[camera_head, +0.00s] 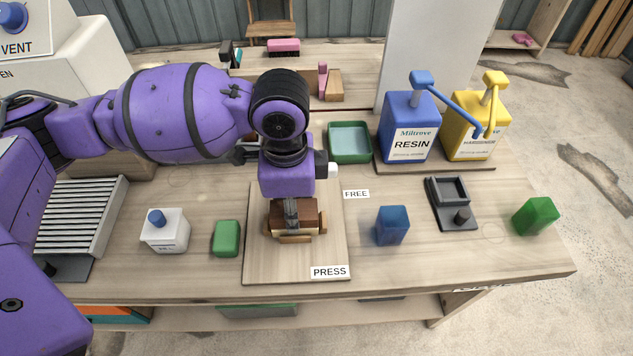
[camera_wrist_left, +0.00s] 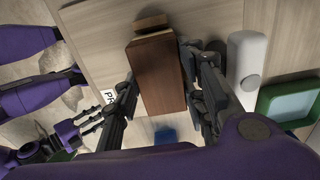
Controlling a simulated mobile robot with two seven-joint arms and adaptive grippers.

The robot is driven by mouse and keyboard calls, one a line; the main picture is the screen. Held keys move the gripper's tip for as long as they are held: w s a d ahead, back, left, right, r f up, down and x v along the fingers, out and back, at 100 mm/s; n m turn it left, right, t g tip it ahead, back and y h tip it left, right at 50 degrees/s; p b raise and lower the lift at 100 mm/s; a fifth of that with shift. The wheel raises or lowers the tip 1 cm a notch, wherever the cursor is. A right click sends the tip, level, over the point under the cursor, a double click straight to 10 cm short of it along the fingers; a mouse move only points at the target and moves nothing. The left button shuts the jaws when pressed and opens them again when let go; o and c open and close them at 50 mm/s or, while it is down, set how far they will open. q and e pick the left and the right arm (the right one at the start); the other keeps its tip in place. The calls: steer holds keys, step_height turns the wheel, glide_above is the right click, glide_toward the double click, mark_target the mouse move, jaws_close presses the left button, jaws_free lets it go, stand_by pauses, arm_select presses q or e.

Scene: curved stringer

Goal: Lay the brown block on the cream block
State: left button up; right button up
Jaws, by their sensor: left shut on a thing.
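My left gripper (camera_head: 292,222) is shut on the brown block (camera_head: 308,216), above the board marked PRESS. In the left wrist view the brown block (camera_wrist_left: 156,78) sits between the two dark fingers of the left gripper (camera_wrist_left: 160,88). A pale cream edge (camera_wrist_left: 152,34) shows by its far end; cream surface also shows under the brown block in the head view. It is likely the cream block, mostly hidden; I cannot tell whether the two touch. Small tan pieces (camera_head: 295,239) stand around it. My right gripper (camera_wrist_left: 98,118) seems to show small at the lower left of the wrist view, its opening unclear.
A green block (camera_head: 226,239) and a white box with a blue knob (camera_head: 170,235) stand left of the board (camera_head: 262,267). A blue block (camera_head: 392,226), a dark grey fixture (camera_head: 447,190) and another green block (camera_head: 536,216) stand right. A green tray (camera_head: 349,156) and pump bottles (camera_head: 408,128) are behind.

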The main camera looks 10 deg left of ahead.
arm_select(q)
steer(key=shift+f, duration=0.25)
steer(key=o, duration=1.2)
steer(key=shift+o, duration=0.2)
steer(key=o, duration=0.6)
steer(key=shift+c, duration=0.2)
